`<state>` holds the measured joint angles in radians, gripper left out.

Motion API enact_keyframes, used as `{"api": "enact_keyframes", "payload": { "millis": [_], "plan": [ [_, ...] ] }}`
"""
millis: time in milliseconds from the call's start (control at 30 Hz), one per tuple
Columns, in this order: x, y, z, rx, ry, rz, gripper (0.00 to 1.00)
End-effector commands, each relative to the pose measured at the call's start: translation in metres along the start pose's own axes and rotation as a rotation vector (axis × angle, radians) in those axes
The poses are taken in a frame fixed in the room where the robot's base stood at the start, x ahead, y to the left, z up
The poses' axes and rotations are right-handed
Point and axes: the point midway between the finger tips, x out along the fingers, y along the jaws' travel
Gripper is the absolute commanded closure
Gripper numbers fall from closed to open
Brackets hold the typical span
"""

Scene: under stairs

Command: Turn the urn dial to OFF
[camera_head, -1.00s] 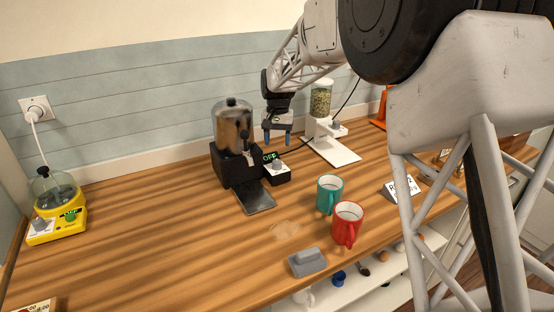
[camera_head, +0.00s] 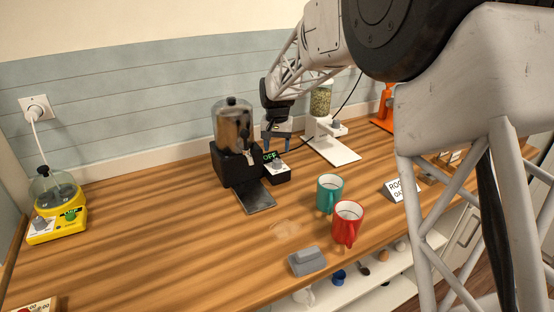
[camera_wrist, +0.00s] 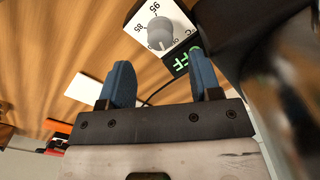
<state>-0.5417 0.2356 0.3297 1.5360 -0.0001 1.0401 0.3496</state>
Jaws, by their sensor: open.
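In the wrist view the dial (camera_wrist: 160,32) sits on a plate marked 85 and 95, and the display (camera_wrist: 195,57) is partly hidden by a finger. My gripper (camera_head: 277,146) is open and empty, just behind and above the control box. Its blue fingers (camera_wrist: 165,85) are apart from the dial.
A white machine with a jar (camera_head: 322,120) stands right of the urn. Teal (camera_head: 329,192) and red (camera_head: 347,222) mugs are in front. A yellow appliance (camera_head: 58,205) is far left. A grey block (camera_head: 307,261) lies at the front edge.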

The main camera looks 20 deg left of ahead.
Motion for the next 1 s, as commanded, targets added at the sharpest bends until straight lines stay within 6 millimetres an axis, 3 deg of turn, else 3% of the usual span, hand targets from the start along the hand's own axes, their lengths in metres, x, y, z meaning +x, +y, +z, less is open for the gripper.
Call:
{"api": "enact_keyframes", "payload": {
  "millis": [400, 867, 1000],
  "plan": [
    [0.047, 0.0, 0.0, 0.0, -0.001, 0.0, 0.42],
    [0.054, 0.0, 0.0, 0.0, 0.0, 0.0, 0.42],
    [0.054, 0.0, 0.0, 0.0, 0.0, 0.0, 0.64]
  ]
}}
